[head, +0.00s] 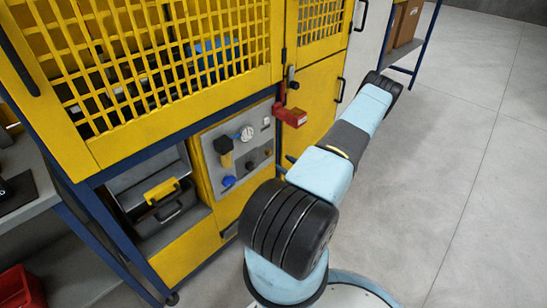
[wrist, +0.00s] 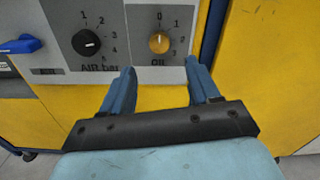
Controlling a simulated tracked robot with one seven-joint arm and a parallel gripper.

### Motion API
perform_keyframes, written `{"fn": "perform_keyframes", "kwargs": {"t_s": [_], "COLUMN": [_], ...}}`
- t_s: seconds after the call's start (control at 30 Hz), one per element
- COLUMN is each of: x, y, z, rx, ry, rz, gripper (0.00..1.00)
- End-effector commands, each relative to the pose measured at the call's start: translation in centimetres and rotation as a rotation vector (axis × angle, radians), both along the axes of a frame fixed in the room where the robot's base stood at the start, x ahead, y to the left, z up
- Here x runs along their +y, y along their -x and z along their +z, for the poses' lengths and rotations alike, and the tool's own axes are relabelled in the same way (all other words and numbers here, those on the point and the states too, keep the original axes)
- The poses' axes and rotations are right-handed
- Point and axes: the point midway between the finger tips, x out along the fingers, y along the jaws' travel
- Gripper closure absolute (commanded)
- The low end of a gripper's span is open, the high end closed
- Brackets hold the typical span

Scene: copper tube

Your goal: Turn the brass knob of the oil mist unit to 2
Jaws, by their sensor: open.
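The brass knob (wrist: 159,42) is on the grey panel in the wrist view, with OIL printed below it and a scale starting at 0 on top, with 1 and 2 down its right side. Its mark looks turned up towards 0. My gripper (wrist: 160,67) is open and empty, its two blue fingers apart, one below left and one below right of the knob. They do not appear to hold it.
A black knob (wrist: 86,42) marked AIR bar sits left of the brass one, with a blue part (wrist: 20,44) farther left. Open floor lies right.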

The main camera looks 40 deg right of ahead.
Motion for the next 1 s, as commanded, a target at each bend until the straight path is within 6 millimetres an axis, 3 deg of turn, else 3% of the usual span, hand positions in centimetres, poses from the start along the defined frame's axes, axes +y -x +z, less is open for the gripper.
{"fn": "perform_keyframes", "kwargs": {"t_s": [0.2, 0.4, 0.87, 1.0], "x": [0.4, 0.6, 0.7, 0.7], "y": [-3.9, -6.5, -7.7, -7.6], "z": [0.0, 0.0, 0.0, 0.0], "rx": [0.0, 0.0, 0.0, 0.0], "ry": [0.001, 0.0, -0.001, 0.0], "rz": [0.003, 0.002, 0.002, 0.002], "gripper": [0.39, 0.39, 0.39, 0.49]}}
